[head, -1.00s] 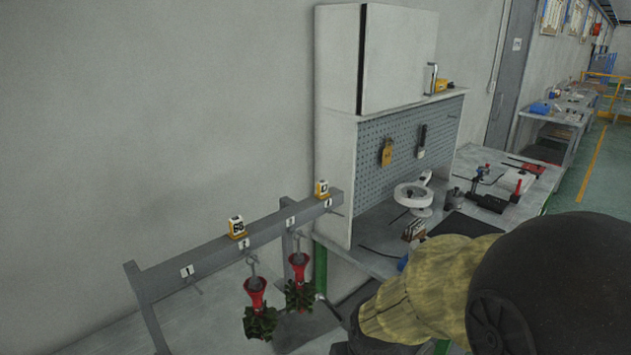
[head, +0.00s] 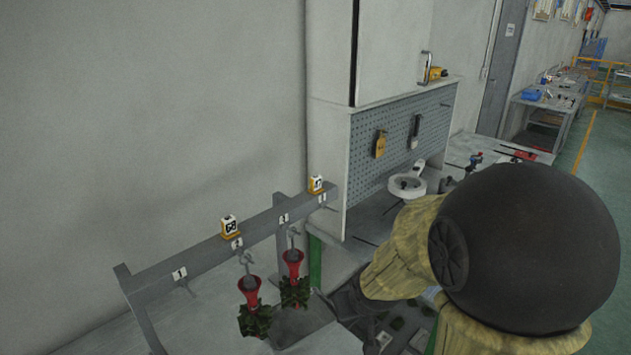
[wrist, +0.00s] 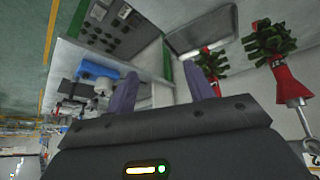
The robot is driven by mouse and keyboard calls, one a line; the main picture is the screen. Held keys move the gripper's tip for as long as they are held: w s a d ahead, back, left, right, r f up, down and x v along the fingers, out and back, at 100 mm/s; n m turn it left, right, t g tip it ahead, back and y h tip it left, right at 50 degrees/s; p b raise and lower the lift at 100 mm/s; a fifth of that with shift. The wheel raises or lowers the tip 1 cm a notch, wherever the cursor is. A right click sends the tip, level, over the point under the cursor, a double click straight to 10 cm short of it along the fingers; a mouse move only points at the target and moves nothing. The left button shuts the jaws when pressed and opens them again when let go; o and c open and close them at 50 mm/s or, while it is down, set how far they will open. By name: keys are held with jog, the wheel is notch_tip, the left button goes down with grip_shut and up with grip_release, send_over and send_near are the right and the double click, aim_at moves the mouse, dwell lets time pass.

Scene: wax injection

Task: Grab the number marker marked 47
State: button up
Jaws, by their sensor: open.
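No marker that I can read as 47 shows in these frames. In the head view, a yellow and white number marker that seems to read 68 (head: 229,227) stands on the grey rail (head: 195,258). A second yellow and white marker (head: 316,185) stands near the rail's right end, its number too small to read. My gripper (wrist: 160,90) is open and empty in the wrist view, its two purple-grey fingers apart. In the head view its fingers are hidden or unclear behind my arm.
Two red cups with green clusters, left (head: 249,292) and right (head: 294,265), hang from the rail. They also show at the wrist view's right. A bench with a grey pegboard (head: 395,145) and white cabinet (head: 395,50) stands right of the rail.

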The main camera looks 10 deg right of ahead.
jog(key=w+d+r+n+t+y+p, duration=0.2)
jog(key=w+r+n+t+y+p, duration=0.1)
jog(key=w+r, duration=0.5)
jog(key=w+d+r+n+t+y+p, duration=0.3)
jog(key=w+r+t+y+p, duration=0.1)
jog(key=w+r+t+y, duration=0.2)
notch_tip(320, 180, up, 2)
jog(key=w+y, duration=0.1)
jog(key=w, duration=0.1)
jog(key=shift+w+d+r+y+p, duration=0.25)
jog(key=shift+w+d+y+p, duration=0.05)
jog(key=p, duration=0.6)
send_over(325, 204)
jog(key=shift+s+d+r, duration=0.1)
jog(key=shift+s+d, duration=0.05)
jog(key=shift+s, duration=0.1)
jog(key=shift+w+a, duration=0.2)
jog(key=shift+w, duration=0.15)
